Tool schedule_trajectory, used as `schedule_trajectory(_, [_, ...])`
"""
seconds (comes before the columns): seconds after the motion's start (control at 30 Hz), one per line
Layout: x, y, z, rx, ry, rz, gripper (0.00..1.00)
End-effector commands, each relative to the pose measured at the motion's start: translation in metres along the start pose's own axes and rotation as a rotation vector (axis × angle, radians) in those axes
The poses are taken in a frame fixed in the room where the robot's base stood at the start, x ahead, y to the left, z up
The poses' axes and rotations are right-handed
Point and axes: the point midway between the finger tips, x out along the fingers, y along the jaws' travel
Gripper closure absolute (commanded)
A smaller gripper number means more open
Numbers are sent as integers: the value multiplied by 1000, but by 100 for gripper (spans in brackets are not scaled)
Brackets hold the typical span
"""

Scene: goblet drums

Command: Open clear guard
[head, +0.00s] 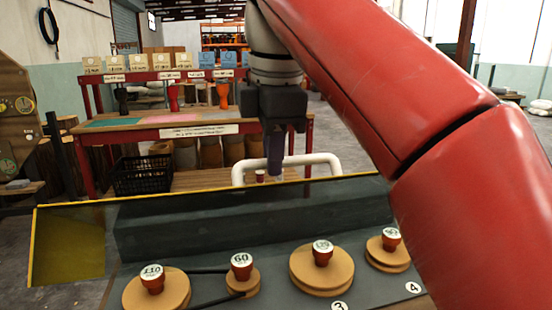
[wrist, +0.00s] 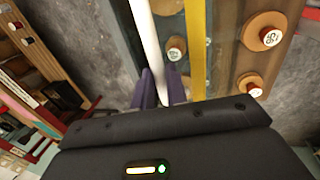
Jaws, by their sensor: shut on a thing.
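The clear guard, with a yellow edge (head: 120,198), spans the far side of the pulley machine; its see-through sheet is hard to make out. A white tube handle (head: 325,158) stands out beyond that edge, on the side away from me. My gripper (head: 275,166) points down at the handle's left part. In the wrist view my gripper's purple fingers (wrist: 160,88) sit on either side of the white handle (wrist: 147,42), shut on it. The yellow edge (wrist: 195,50) runs beside the handle there. The exact finger contact is partly hidden.
Tan pulleys with numbered red knobs (head: 240,275) sit on the dark machine panel nearest me. A yellow side plate (head: 68,248) is at its left end. Beyond stand a red-framed bench (head: 210,131) and a black crate (head: 143,174). My red arm covers the right side.

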Motion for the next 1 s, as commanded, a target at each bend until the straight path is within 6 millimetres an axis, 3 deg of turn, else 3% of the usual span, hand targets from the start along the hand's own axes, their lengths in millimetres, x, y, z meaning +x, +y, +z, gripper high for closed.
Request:
schedule_trajectory(0.03, [7, 5, 1, 1, -2, -7, 100])
schedule_trajectory(0.4, [8, 6, 1, 1, -3, -9, 100])
schedule_trajectory(0.43, [8, 6, 1, 1, -3, -9, 83])
schedule_trajectory(0.6, [6, 5, 0, 1, -2, -7, 64])
schedule_trajectory(1.0, [2, 4, 0, 0, 0, -3, 64])
